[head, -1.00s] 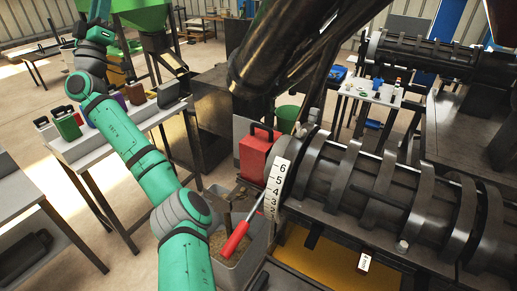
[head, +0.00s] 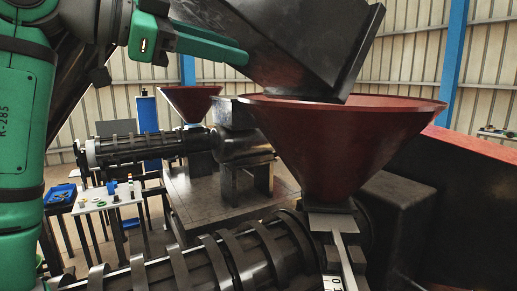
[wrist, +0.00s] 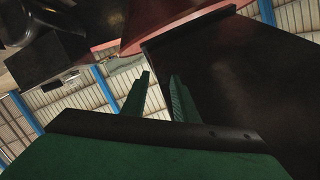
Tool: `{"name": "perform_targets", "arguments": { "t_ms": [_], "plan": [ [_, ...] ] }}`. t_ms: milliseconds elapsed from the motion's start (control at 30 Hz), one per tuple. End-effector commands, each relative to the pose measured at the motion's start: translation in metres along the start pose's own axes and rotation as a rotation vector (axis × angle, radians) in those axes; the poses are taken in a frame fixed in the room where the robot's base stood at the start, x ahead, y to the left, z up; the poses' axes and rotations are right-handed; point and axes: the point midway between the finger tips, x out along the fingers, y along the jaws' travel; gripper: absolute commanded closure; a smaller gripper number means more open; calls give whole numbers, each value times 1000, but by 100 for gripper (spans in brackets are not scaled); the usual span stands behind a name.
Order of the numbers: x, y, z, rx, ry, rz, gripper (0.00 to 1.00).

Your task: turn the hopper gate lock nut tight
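The dark red hopper (head: 340,145) stands above the near screw barrel in the head view. A grey gate fitting (head: 335,222) with a pale bar hanging from it sits under its neck. I cannot make out the lock nut in either view. My gripper (head: 245,57) is at the upper left, beside the dark chute over the hopper, well above the gate fitting. In the wrist view my gripper (wrist: 160,75) shows two green fingers apart with nothing between them. Part of the red hopper (wrist: 150,22) shows beyond them at the top.
The dark chute (head: 275,50) overhangs the hopper and also fills the right of the wrist view (wrist: 230,85). The ribbed near barrel (head: 215,262) crosses below. A second press (head: 150,148) and a small white table (head: 108,198) stand behind at left.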

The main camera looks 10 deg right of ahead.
Motion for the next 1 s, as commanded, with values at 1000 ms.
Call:
{"name": "perform_targets", "arguments": {
  "t_ms": [1000],
  "plan": [
    [219, 367, 106, 199, -1090, 863, 73]
  ]
}}
